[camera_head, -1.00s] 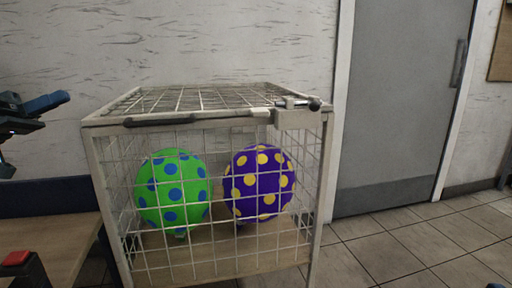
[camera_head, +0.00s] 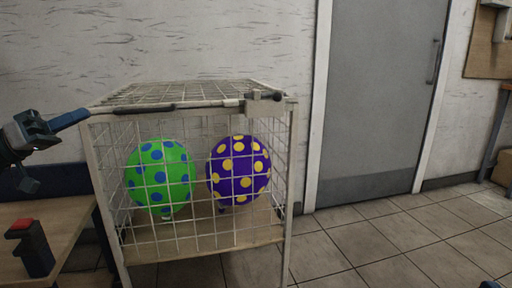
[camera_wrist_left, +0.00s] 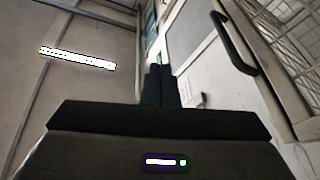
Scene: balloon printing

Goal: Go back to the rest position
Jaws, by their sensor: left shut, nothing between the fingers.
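My left gripper (camera_head: 72,119) comes in from the left edge in the head view, just left of the cage's top corner and apart from it. Its fingers are shut together with nothing between them. In the left wrist view its shut fingers (camera_wrist_left: 160,86) point away from the camera, with the cage's dark handle (camera_wrist_left: 232,45) to the right. A wire cage (camera_head: 190,221) holds a green balloon with blue dots (camera_head: 160,175) and a purple balloon with yellow dots (camera_head: 238,170). Its lid lies closed on top.
A wooden table (camera_head: 60,215) at the left carries a small black device with a red top (camera_head: 33,248). A grey door (camera_head: 380,100) stands behind the cage to the right. Tiled floor (camera_head: 400,240) on the right is open. A brown board (camera_head: 490,55) hangs at far right.

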